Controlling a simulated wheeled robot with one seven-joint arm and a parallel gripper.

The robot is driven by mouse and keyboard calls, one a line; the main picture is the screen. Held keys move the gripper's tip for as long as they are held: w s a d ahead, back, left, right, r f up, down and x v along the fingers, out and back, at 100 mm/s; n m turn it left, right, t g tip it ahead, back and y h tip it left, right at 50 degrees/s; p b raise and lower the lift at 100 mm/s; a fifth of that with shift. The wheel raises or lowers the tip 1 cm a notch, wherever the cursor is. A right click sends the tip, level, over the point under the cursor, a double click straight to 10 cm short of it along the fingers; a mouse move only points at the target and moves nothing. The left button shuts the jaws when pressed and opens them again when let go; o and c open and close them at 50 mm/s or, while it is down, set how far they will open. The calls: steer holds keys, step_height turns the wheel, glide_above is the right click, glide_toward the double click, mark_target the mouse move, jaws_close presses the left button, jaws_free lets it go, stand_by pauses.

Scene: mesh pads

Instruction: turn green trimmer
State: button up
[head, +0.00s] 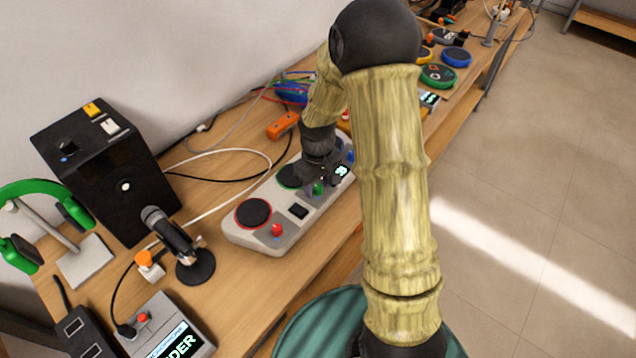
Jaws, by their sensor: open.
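The green trimmer (317,188) is a small green knob on a light grey control panel (262,241) on the wooden bench. My gripper (313,187) is open, pointing down at the panel close by the green knob. I cannot tell whether its fingers touch the knob or stand around it. My arm comes in from the right and hides part of the panel's far right end. A red knob (277,230) stands on the near part of the same panel.
A black pad with a red ring (253,213) and a small dark screen (298,211) share the panel. A microphone (170,232), a black speaker box (110,170) and green headphones (22,252) stand to the left. An orange block (283,125) lies behind. The bench's front edge is close to the panel.

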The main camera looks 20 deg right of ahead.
jaws_close()
steer(key=shift+m, duration=0.5)
steer(key=m+p, duration=0.1)
steer(key=m, duration=0.3)
steer(key=shift+w+r, duration=0.1)
steer(key=m+p, duration=0.1)
steer(key=m, duration=0.4)
steer(key=m+p, duration=0.3)
steer(key=m, duration=0.2)
steer(key=shift+r, duration=0.1)
steer(key=m+p, duration=0.2)
steer(key=m, duration=0.3)
steer(key=shift+w, duration=0.1)
